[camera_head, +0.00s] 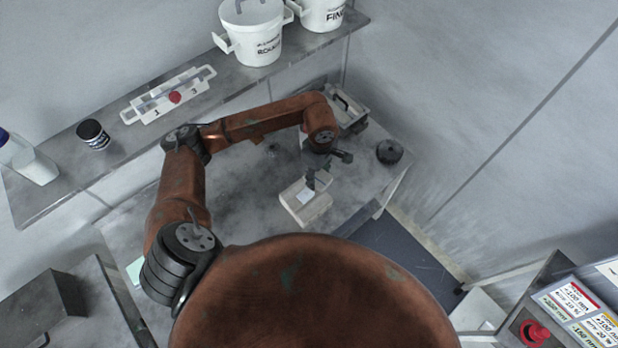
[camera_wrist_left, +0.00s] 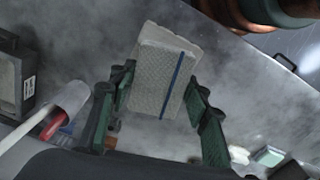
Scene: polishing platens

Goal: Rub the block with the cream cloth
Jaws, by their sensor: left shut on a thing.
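The cream cloth (camera_wrist_left: 152,80), a textured pad with a dark blue stripe, is between the fingers of my left gripper (camera_wrist_left: 158,105) in the left wrist view. In the head view the left gripper (camera_head: 318,180) is over the pale block (camera_head: 311,212) on the grey table, and the cloth shows as a small white patch (camera_head: 306,196) at the block's top. A pale edge of the block (camera_wrist_left: 172,37) shows past the cloth in the wrist view. The gripper is shut on the cloth. Whether cloth and block touch is hard to tell. My right gripper is out of view.
A black round puck (camera_head: 389,152) sits right of the block, and a grey caddy (camera_head: 347,112) behind. The wall shelf (camera_head: 120,157) holds white buckets (camera_head: 254,35), a rack (camera_head: 168,95) and jars. A panel with a red button (camera_head: 535,333) stands lower right. Table left of the block is bare.

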